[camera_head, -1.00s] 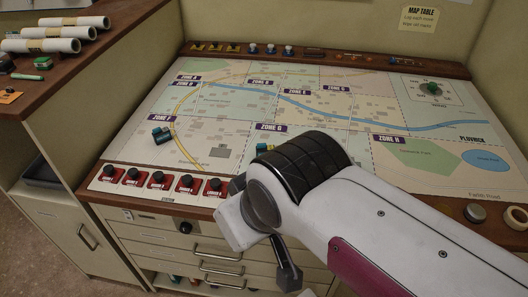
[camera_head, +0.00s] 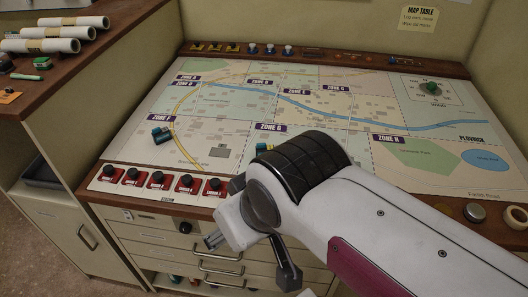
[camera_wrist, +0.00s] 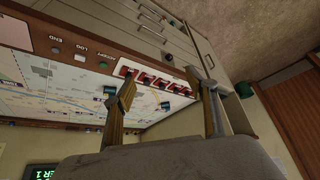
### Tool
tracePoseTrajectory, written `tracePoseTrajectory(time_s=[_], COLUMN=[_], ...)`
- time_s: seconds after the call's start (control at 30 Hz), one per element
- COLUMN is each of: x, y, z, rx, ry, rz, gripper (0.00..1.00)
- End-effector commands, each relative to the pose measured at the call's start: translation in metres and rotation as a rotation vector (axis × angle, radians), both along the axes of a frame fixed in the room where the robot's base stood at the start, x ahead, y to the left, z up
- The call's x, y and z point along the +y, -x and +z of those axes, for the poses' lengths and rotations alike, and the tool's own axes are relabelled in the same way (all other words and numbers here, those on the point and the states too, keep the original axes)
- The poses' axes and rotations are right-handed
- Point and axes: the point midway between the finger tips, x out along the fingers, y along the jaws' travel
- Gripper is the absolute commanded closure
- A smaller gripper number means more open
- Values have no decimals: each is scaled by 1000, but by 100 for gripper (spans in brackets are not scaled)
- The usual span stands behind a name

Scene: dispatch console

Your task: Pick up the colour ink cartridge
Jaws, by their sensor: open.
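I cannot make out a colour ink cartridge in either view. My gripper (camera_wrist: 161,86) is open and empty in the wrist view, with its two fingers spread apart. In the head view part of my gripper (camera_head: 214,241) shows at the front edge of the map table, before the drawers; my wrist hides the rest. Small coloured items (camera_head: 178,279) sit in the low opening under the drawers, too small to identify.
The map table (camera_head: 240,105) carries a dark teal vehicle piece (camera_head: 162,135) and another partly behind my arm. Red station switches (camera_head: 158,179) line its front left edge. Drawers (camera_head: 218,264) are below. Rolled papers (camera_head: 48,46) lie on the left counter.

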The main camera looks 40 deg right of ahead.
Motion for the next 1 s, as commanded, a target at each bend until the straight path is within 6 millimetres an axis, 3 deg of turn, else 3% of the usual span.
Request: tracePoseTrajectory(time_s=[0.43, 0.67, 1.0], x=[-2, -12, -36], y=[0, -3, -26], z=[0, -15, -32], rx=[2, 66, 183], ry=[0, -2, -12], rz=[-10, -52, -140], gripper=[39, 39, 39])
